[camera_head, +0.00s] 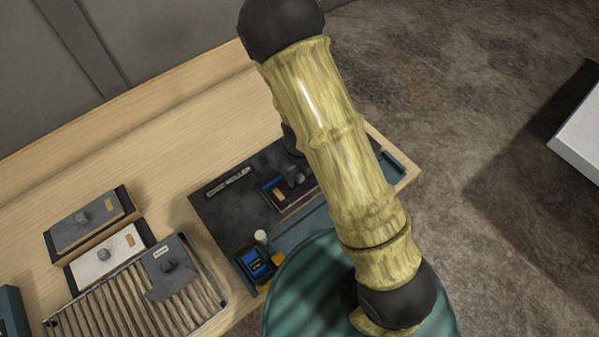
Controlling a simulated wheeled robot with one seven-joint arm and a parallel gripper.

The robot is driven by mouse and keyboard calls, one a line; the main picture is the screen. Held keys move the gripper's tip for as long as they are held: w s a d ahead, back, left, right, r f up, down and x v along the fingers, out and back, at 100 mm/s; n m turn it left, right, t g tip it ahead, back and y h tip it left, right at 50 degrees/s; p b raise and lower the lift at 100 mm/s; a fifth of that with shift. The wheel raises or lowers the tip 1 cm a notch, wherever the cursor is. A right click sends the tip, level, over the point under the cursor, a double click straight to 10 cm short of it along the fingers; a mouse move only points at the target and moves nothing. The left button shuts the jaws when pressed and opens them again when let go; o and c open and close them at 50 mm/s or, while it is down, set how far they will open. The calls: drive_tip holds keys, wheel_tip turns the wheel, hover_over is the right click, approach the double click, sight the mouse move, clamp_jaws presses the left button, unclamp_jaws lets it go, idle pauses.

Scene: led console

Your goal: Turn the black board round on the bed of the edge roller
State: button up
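The edge roller (222,215) is a dark plate on the wooden table, with a label strip reading "EDGE ROLLER". A small black board (279,198) lies on it, close to the left side of my arm. The board shows a raised dark grip or knob, a small orange patch and a blue strip near its left end. Its right part is hidden behind my arm. My gripper cannot be made out; my arm crosses the middle of the picture and covers that area. Whether anything touches the board cannot be told.
Left of the roller are a grey board (72,232) and a white board (96,266) with knobs. A blue-screened device (257,267) and a small white cap (261,237) stand at the roller's front. The back of the table is clear.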

drive_tip(key=shift+r, duration=0.1)
wheel_tip(320, 180, up, 17)
drive_tip(key=p, duration=0.4)
drive_tip(key=shift+p, duration=0.3)
idle(0.7)
drive_tip(key=s+d+r+n+t+b, duration=0.1)
drive_tip(key=d+n, duration=0.5)
drive_tip(key=n, duration=0.8)
drive_tip(key=s+d+r+n+t+b, duration=0.1)
drive_tip(key=s+d+n+b, duration=0.3)
drive_tip(key=n, duration=1.1)
drive_tip(key=shift+s+d+r+t, duration=0.3)
drive_tip(key=shift+s+d+r, duration=0.25)
drive_tip(key=shift+d, duration=0.35)
drive_tip(key=shift+f, duration=0.1)
